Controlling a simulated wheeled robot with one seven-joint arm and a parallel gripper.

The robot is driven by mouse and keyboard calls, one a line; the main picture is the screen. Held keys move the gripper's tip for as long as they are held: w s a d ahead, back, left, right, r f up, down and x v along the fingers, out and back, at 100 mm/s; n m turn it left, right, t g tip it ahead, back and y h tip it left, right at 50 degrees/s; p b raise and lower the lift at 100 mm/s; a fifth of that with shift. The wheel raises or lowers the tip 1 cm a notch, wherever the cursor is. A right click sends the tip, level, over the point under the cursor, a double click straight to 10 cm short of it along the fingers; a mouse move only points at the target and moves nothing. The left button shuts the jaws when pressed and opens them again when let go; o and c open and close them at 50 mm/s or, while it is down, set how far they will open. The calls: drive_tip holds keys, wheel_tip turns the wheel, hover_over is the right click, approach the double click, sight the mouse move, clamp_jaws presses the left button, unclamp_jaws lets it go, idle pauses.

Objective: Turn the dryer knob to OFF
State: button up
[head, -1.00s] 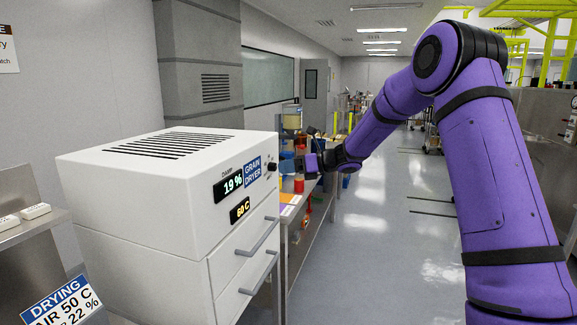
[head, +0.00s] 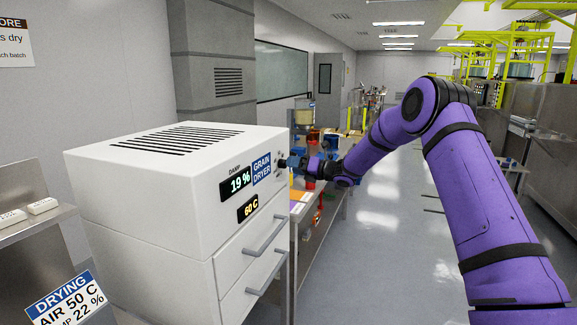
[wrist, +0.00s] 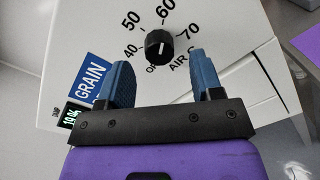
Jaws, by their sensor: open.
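The dryer knob (wrist: 159,45) is a round black knob on the white front of the grain dryer (head: 150,205). In the wrist view, its white pointer mark appears to face the 60. The dial around it reads OFF, 40, 50, 60 and 70, with OFF at the lower left. My gripper (wrist: 160,61) is open, with one blue finger on each side of the knob's line in the wrist view. I cannot tell whether the fingers touch the knob. In the head view, my gripper (head: 287,162) is at the dryer's front, hiding most of the knob.
The dryer has a 19 % display (head: 236,182), a 60 C display (head: 248,208) and drawer handles (head: 265,236) below the knob. A bench (head: 322,212) with several objects stands beyond the dryer. The aisle floor (head: 385,240) to the right is clear.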

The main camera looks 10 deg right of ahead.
sight(283, 164)
drive_tip(key=shift+x, duration=1.45)
drive_tip(key=shift+a, duration=0.1)
drive_tip(key=c, duration=0.9)
drive_tip(key=shift+n, duration=0.3)
